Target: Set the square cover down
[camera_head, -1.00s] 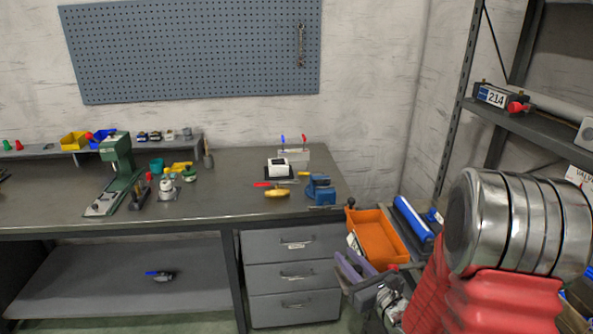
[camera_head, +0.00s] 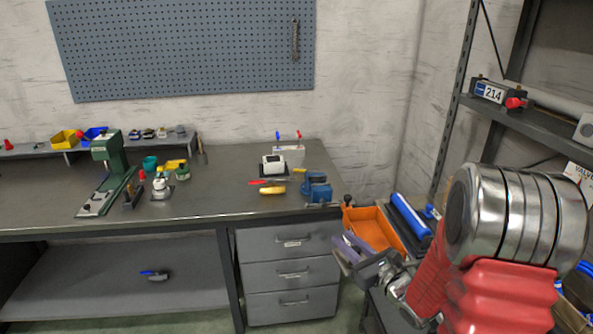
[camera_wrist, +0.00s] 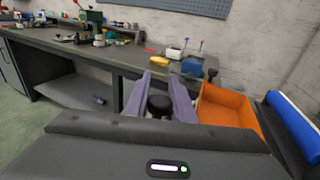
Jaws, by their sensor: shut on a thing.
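My gripper (camera_wrist: 162,82) has purple fingers and is shut on a dark round knob (camera_wrist: 159,105) in the wrist view. The knob may belong to the square cover; no square plate shows below it, as my gripper's body hides that area. In the head view my gripper (camera_head: 347,246) is at the front right of the bench, beside the orange bin, and what it holds cannot be made out there.
An orange bin (camera_head: 372,229) and a blue roll (camera_head: 411,215) lie right of my gripper. The workbench (camera_head: 225,200) bears a blue vise (camera_head: 317,187), a white block (camera_head: 273,163) and a green press (camera_head: 112,165). The bench's front middle is clear. A metal shelf (camera_head: 540,125) stands at right.

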